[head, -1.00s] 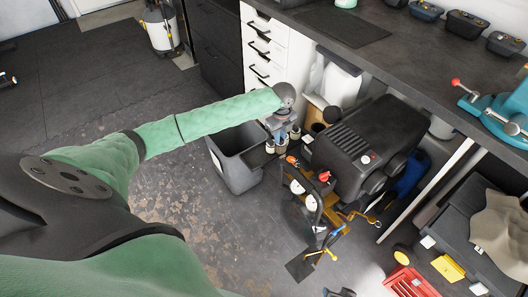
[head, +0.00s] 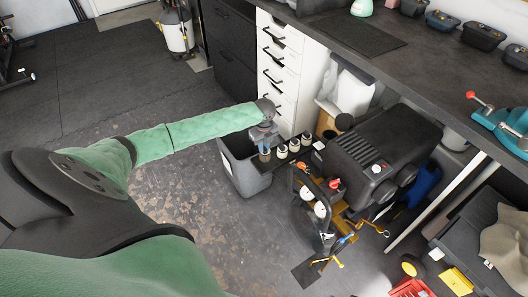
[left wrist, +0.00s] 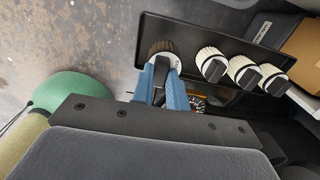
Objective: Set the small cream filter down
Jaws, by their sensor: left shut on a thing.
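My left gripper (head: 263,146) is shut on a small filter with a brownish ribbed side and a pale, dark-centred end. In the left wrist view the held filter (left wrist: 161,47) sits between the blue fingertips (left wrist: 162,80). It is over the left end of a narrow black tray (left wrist: 215,28); I cannot tell whether it touches. Three similar filters with cream ribbed sides and black tops stand in a row to its right: the nearest (left wrist: 211,62), the middle (left wrist: 243,70) and the farthest (left wrist: 273,80). My right gripper is not in view.
A grey bin (head: 246,176) stands below the gripper. A black machine (head: 375,150) with knobs and gauges is right of the tray. White drawers (head: 280,70) stand behind. The floor (head: 225,225) in front is clear.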

